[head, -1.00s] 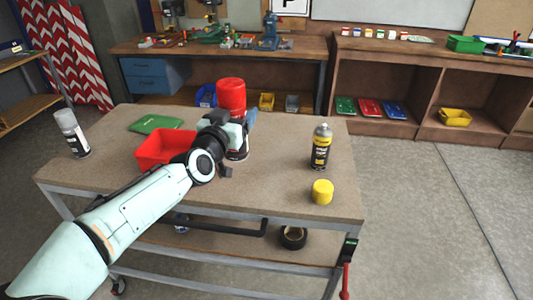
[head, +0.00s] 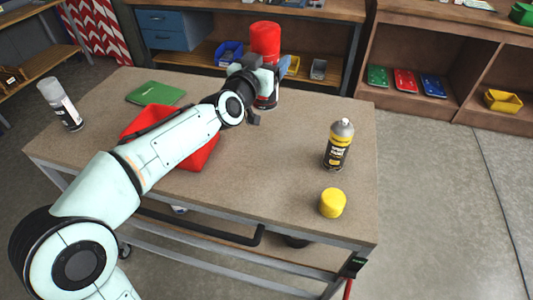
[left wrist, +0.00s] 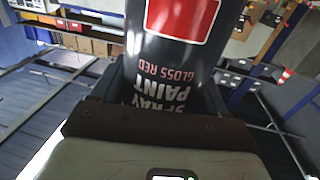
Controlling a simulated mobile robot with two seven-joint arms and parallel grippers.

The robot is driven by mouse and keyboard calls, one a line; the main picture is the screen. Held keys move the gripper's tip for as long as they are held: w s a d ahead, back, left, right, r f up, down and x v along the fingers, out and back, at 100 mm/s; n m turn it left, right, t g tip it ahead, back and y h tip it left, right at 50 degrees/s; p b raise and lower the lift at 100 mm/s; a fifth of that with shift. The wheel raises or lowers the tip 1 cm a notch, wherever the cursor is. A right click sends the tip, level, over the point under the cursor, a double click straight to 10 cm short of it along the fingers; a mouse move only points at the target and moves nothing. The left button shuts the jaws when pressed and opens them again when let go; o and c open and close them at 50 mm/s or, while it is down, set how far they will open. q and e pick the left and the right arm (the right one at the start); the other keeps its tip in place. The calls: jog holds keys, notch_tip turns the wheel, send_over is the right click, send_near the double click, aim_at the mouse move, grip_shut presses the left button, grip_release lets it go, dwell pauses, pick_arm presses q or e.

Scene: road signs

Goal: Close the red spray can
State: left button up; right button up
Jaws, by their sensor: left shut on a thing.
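My left gripper (head: 262,76) is shut on the black body of the red spray can (head: 266,101), near the table's far edge. A large red cylindrical top (head: 265,40) shows above the fingers; whether it is a separate cap and how it is seated cannot be told. In the left wrist view the can (left wrist: 175,60) stands between the fingers, its label reading "gloss red spray paint" upside down. The can seems held above the table. Its middle is hidden by the gripper. My right gripper is not in view.
On the table (head: 285,165) stand a yellow-labelled can (head: 339,146), a yellow cap (head: 333,202) and a white-and-black can (head: 60,104). A red tray (head: 205,155) lies partly under my left arm, a green flat item (head: 155,92) behind it. The table's centre right is clear.

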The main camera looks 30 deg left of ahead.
pick_arm(q)
notch_tip(320, 180, down, 6)
jog(key=b, duration=0.3)
jog(key=shift+f, duration=0.2)
notch_tip(320, 180, down, 9)
jog(key=b, duration=0.1)
jog(key=shift+w, duration=0.15)
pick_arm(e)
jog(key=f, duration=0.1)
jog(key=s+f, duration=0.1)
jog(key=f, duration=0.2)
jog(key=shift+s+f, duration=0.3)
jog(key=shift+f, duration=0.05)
pick_arm(q)
jog(key=shift+f, duration=0.15)
notch_tip(320, 180, down, 4)
jog(key=shift+f+b, duration=0.1)
jog(key=shift+b, duration=0.2)
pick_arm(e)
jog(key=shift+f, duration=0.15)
pick_arm(q)
jog(key=shift+f, duration=0.15)
jog(key=o, duration=1.5)
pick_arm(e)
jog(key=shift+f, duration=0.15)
